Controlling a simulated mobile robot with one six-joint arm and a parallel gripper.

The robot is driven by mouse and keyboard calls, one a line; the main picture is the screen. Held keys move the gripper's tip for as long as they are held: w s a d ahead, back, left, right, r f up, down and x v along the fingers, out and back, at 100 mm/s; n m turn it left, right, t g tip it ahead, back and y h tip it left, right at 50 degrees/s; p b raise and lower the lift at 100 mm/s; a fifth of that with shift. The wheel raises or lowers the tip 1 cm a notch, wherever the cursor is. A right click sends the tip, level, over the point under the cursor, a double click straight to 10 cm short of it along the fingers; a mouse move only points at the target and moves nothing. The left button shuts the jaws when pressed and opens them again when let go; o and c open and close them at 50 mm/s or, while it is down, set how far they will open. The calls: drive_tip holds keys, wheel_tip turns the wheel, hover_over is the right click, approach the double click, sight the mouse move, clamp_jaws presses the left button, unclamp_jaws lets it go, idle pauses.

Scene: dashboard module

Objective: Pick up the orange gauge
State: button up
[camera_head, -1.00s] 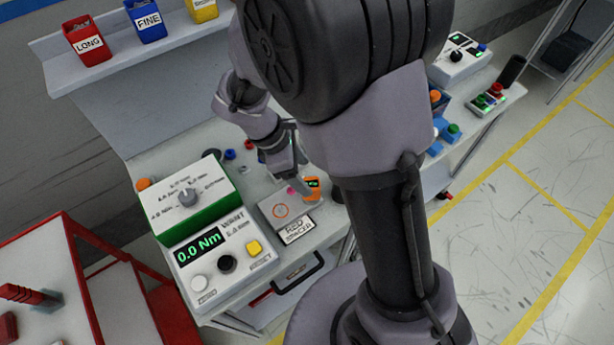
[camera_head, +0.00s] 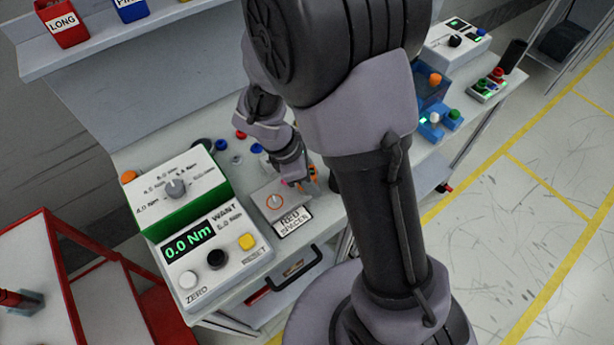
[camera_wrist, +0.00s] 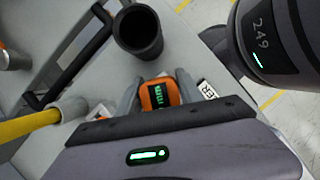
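The orange gauge (camera_wrist: 160,94), a small block with a dark face and green digits, stands on the bench. In the wrist view it sits between the two fingers of my gripper (camera_wrist: 157,92), one finger on each side. The fingers look apart, with narrow gaps beside the gauge; contact is not clear. In the head view my gripper (camera_head: 301,181) is low over the bench beside the red spacer plate, and it hides most of the gauge (camera_head: 312,174).
A dark open cylinder (camera_wrist: 138,32) stands close beyond the gauge. The red spacer plate (camera_head: 268,207) lies just left of my gripper. The torque tester (camera_head: 206,245) stands further left. A yellow-handled tool (camera_wrist: 30,122) shows in the wrist view.

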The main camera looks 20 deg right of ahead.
clamp_jaws()
